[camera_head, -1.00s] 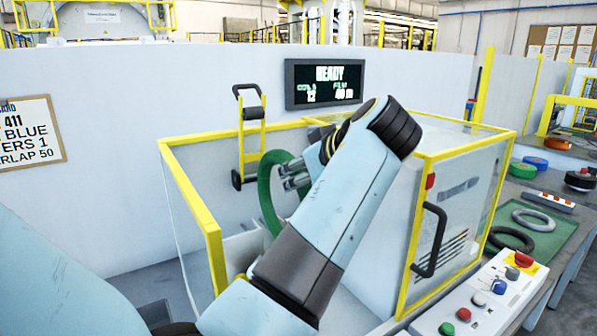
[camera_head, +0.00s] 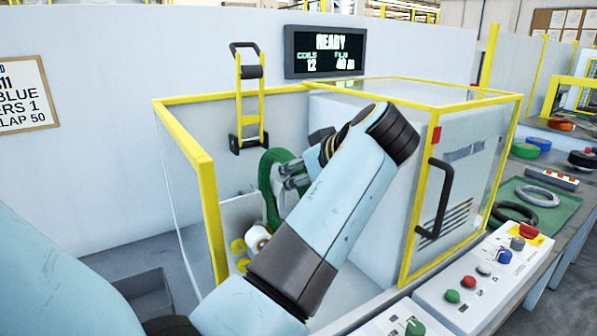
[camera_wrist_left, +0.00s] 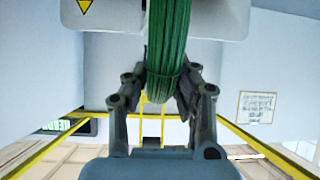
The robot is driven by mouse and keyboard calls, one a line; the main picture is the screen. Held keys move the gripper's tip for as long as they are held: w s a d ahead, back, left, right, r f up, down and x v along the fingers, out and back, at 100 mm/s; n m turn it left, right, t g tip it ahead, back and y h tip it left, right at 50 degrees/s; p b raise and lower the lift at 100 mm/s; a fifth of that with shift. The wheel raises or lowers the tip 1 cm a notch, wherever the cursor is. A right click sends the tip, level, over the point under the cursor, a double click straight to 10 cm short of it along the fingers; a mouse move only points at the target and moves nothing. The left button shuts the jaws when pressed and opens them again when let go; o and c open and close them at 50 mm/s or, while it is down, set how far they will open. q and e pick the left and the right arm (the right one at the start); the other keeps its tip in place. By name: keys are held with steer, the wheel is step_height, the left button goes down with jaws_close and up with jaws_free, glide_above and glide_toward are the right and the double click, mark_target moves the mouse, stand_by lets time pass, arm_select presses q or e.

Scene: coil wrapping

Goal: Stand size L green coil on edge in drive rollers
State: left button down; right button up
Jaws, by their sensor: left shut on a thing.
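The green coil (camera_head: 273,188) is upright on edge inside the yellow-framed enclosure, partly hidden by my left arm. In the left wrist view the coil (camera_wrist_left: 167,45) runs down between the fingers. My left gripper (camera_head: 290,178) is shut on the coil's edge; it also shows in the left wrist view (camera_wrist_left: 163,88). Yellow rollers (camera_head: 240,255) and a white roll (camera_head: 257,239) show below the coil. I cannot tell whether the coil touches the rollers. My right gripper is not in view.
The enclosure's yellow frame (camera_head: 207,180) and clear panels surround the coil. A door with a black handle (camera_head: 434,200) stands right. A control panel (camera_head: 480,275) is at lower right. Grey and black rings lie on a green mat (camera_head: 560,215). A display (camera_head: 324,52) reads READY.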

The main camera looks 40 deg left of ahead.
arm_select(q)
steer(key=shift+f+b, duration=0.35)
steer(key=shift+f, duration=0.15)
stand_by(0.8)
steer(key=c, duration=1.2)
jaws_free()
steer(key=shift+o, duration=0.9)
steer(key=shift+f, duration=0.1)
step_height(320, 180, up, 10)
steer(key=shift+r, duration=0.1)
